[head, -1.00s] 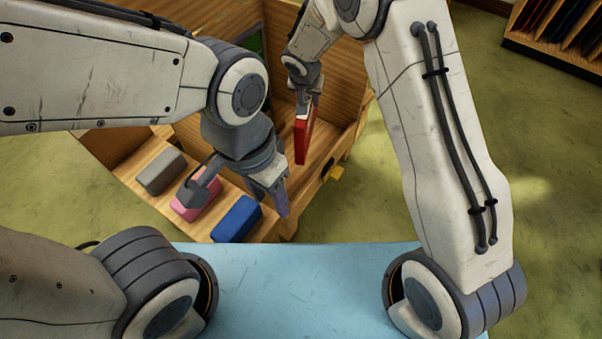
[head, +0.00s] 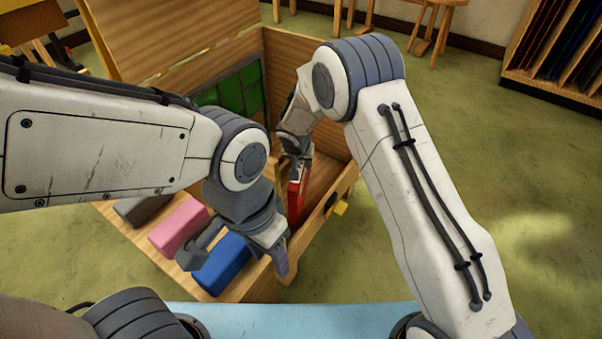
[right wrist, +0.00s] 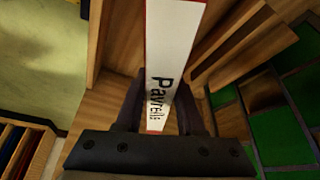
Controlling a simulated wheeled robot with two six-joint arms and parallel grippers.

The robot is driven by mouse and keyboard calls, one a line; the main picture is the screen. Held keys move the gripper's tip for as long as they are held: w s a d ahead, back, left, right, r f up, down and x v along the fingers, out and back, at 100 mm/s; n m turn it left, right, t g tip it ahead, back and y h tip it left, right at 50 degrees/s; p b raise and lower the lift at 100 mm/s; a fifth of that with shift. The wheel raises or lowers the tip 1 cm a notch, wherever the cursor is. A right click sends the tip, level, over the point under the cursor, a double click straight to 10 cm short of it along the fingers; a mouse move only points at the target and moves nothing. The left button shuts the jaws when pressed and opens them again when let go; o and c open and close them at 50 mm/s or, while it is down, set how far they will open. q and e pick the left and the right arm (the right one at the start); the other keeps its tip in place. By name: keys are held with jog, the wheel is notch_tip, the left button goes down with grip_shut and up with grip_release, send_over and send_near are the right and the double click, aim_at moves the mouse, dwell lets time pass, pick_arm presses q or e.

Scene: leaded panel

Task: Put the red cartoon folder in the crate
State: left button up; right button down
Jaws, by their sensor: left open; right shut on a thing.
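The red folder (head: 295,203) is upright in my right gripper (head: 301,157), inside the right part of the open wooden crate (head: 284,62). Its lower end is partly hidden by my left gripper, so I cannot tell whether it touches the crate floor. In the right wrist view, the folder's white spine (right wrist: 172,45) with dark lettering and red edges lies between the fingers of my right gripper (right wrist: 160,112). My left gripper (head: 238,258) is open and empty above the crate's front ledge, over the blue block.
A blue block (head: 222,262), a pink block (head: 180,228) and a grey block (head: 140,207) lie on the front ledge. Green panels (head: 232,93) show inside the crate. A folder rack (head: 560,50) stands far right.

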pick_arm(q)
jog(key=shift+f, duration=0.7)
pick_arm(e)
jog(key=shift+f, duration=1.1)
pick_arm(q)
jog(key=shift+b, duration=0.3)
pick_arm(e)
jog(key=shift+f, duration=0.15)
jog(key=c, duration=0.5)
grip_release()
pick_arm(q)
jog(key=shift+f, duration=0.2)
jog(key=shift+r, duration=0.1)
